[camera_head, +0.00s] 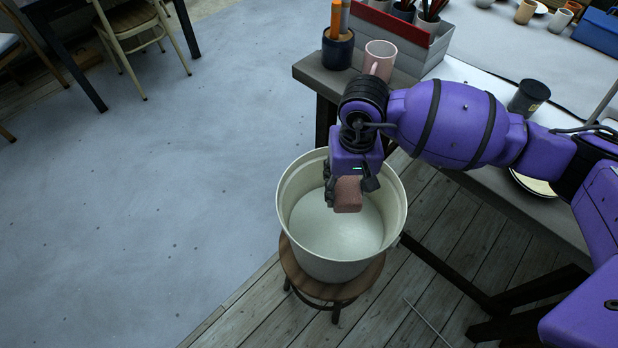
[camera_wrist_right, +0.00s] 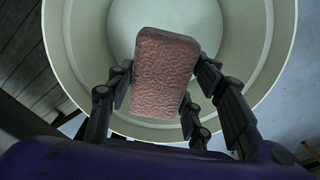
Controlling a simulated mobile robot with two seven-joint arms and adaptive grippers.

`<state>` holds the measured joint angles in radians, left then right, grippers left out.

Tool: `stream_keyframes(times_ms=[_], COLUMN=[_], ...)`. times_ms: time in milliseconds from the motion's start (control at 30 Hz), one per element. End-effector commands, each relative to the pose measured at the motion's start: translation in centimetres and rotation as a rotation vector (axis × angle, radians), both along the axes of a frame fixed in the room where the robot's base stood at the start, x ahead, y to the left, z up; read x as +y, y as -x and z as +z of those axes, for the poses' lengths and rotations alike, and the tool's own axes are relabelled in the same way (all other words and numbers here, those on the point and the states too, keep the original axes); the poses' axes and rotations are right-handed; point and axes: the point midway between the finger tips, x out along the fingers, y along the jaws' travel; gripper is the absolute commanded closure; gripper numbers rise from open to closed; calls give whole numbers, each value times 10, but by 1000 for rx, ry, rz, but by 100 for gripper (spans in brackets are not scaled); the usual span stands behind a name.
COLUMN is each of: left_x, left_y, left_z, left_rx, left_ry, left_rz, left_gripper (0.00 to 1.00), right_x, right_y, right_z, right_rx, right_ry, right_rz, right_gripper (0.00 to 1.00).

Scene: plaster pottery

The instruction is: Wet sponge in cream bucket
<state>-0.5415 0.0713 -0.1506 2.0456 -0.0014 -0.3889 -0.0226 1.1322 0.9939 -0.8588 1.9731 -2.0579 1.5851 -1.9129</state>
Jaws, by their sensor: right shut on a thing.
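The sponge (camera_head: 348,196) is a pinkish-brown block with a rough surface. My right gripper (camera_head: 349,190) is shut on it and holds it over the open mouth of the cream bucket (camera_head: 288,205). The pale inside of the bucket shows around the sponge. I cannot tell if the sponge is below the rim or touches anything inside. My left gripper is not in view.
The bucket stands on a round wooden stool (camera_head: 295,268). A table (camera_head: 320,85) to the right carries a pink mug (camera_head: 379,58), a dark pot (camera_head: 338,50) with tools, a red and grey box (camera_head: 440,45) and a dark cup (camera_head: 529,96). Open floor lies left of the bucket.

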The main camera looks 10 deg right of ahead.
Motion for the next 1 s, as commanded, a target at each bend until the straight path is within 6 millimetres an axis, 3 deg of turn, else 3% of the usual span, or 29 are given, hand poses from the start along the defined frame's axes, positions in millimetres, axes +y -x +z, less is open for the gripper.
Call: stream_keyframes(times_ms=[600, 1000], left_x=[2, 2], left_y=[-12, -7], left_z=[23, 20], left_rx=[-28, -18], left_ry=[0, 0], left_rz=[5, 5], left_gripper=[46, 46], right_x=[0, 0], right_y=[0, 0], right_z=[49, 51], right_rx=[-2, 0], right_ry=[0, 0], right_rz=[1, 0], right_gripper=[73, 73])
